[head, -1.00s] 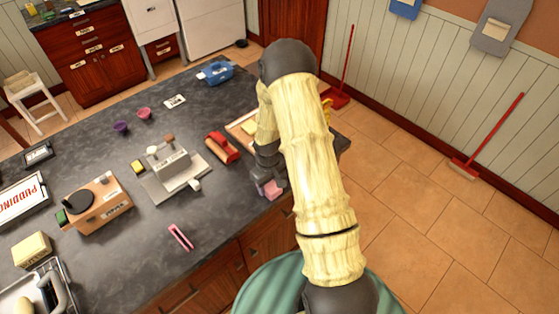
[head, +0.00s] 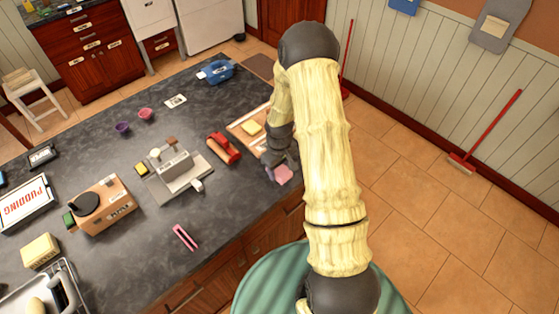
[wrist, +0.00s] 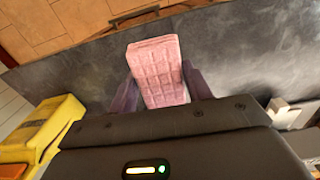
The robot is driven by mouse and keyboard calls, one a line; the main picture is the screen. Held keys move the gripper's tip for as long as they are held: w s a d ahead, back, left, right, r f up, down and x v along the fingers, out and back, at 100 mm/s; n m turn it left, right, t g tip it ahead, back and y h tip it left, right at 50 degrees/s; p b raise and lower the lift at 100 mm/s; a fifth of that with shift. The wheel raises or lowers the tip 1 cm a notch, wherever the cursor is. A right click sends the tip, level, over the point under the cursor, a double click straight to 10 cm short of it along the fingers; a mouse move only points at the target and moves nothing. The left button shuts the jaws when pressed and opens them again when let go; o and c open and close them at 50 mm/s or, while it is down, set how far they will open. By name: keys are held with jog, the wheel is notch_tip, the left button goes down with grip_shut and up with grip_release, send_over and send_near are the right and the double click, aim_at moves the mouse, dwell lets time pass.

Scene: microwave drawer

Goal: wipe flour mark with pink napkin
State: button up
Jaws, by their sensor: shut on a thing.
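The pink napkin (wrist: 158,70) is a folded, quilted-looking pad between the two dark fingers of my gripper (wrist: 162,88) in the wrist view. My gripper is shut on it. In the head view, the napkin (head: 284,174) shows as a small pink patch beside my gripper (head: 270,172), near the front right edge of the dark counter. I cannot tell whether it touches the counter. I cannot make out a clear flour mark. The counter in the wrist view has faint lighter streaks, and my arm hides part of the right end.
A grey scale-like appliance (head: 172,170) stands further left. A yellow object (wrist: 40,128) is close at left in the wrist view. Pink tongs (head: 184,238) lie near the front edge.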

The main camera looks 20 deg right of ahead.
jog(key=shift+a+r+p, duration=0.1)
jog(key=shift+r+p, duration=0.45)
jog(key=shift+r, duration=0.6)
